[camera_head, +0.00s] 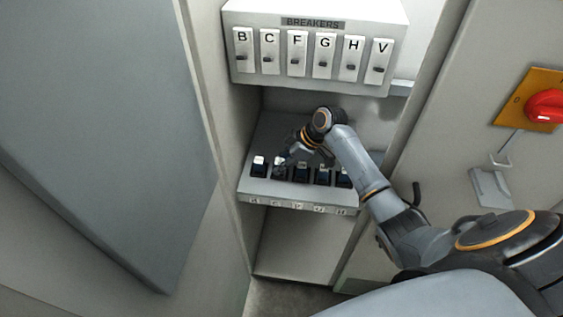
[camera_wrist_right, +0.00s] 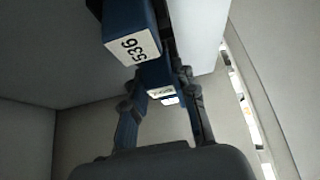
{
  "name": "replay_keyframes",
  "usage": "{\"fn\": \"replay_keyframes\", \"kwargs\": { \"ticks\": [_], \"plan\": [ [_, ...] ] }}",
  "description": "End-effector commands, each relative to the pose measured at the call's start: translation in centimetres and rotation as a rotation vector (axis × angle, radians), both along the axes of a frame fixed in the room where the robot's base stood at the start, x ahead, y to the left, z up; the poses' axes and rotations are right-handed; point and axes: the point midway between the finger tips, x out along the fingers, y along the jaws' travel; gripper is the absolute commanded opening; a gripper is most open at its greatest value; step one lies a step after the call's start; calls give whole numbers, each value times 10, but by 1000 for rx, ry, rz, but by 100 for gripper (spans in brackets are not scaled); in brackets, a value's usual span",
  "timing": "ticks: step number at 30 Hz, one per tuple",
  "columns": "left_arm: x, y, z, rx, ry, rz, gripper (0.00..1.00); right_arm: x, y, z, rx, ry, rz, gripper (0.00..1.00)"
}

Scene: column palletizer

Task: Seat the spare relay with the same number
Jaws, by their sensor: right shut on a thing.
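Several dark blue relays with white labels stand in a row on a grey shelf (camera_head: 262,190). The leftmost relay (camera_head: 259,167) stands clear of my gripper. My right gripper (camera_head: 284,162) is at the second place from the left. In the right wrist view, my right gripper (camera_wrist_right: 160,84) is shut on a blue relay (camera_wrist_right: 156,72), whose label is too foreshortened to read. Beside it a blue relay (camera_wrist_right: 130,24) shows the label 536. I cannot tell whether the held relay is seated. The shelf's front edge labels are too small to read. My left gripper is not in view.
A breaker box (camera_head: 315,84) with switches B, C, F, G, H and V hangs above the shelf. Cabinet walls close in both sides. A red knob on a yellow plate (camera_head: 545,103) and a small grey bracket (camera_head: 491,187) are at the right.

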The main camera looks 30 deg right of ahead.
Motion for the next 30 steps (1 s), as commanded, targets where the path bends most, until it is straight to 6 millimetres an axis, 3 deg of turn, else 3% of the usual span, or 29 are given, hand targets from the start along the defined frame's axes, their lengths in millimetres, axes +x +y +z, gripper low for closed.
{"fn": "replay_keyframes", "kwargs": {
  "ticks": [15, 16, 19, 30],
  "plan": [
    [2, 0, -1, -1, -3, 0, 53, 0, 1, -4, 1, -1, 0, 0],
    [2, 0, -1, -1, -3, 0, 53, 0, 1, -4, 1, -1, 0, 33],
    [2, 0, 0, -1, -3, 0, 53, 0, 1, -4, 1, -1, 0, 54],
    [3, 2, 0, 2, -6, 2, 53, -1, -1, -1, 0, 0, 1, 54]
  ]
}}
